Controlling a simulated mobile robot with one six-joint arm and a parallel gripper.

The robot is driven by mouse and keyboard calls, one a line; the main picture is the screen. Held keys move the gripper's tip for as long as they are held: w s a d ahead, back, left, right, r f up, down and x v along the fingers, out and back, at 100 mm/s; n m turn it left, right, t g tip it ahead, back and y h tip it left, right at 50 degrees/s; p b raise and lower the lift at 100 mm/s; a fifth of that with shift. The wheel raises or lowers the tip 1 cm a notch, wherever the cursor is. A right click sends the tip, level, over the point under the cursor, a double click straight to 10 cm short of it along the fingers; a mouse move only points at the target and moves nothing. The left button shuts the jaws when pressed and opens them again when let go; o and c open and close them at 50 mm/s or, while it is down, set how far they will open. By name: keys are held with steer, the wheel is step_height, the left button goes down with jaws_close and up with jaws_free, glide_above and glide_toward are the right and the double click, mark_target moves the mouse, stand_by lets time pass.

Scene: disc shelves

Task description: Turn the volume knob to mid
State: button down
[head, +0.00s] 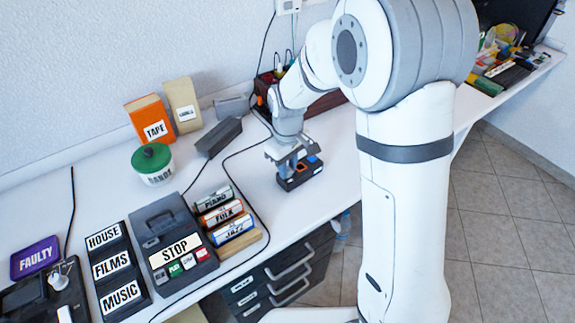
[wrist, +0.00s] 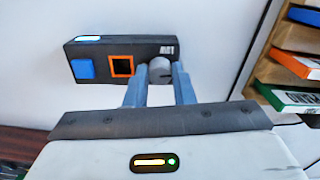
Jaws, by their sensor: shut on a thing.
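The volume knob (wrist: 160,71) is a grey round knob on a small black box (wrist: 141,49). The box also carries a blue button (wrist: 83,69), an orange-framed square (wrist: 121,66) and a lit cyan strip. My gripper (wrist: 158,80) is shut on the knob, one finger on each side. Small white lettering above the knob is partly readable at best. In the head view the black box (head: 300,175) stands on the white desk, with my gripper (head: 292,165) over it and hiding the knob.
A black cable (head: 265,205) runs between. The desk's front edge (head: 325,207) is close to the box.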

steer(key=m, duration=0.9)
steer(key=shift+p, duration=0.4)
steer(key=m, duration=0.9)
steer(key=shift+m, duration=0.4)
steer(key=c, duration=1.2)
jaws_free()
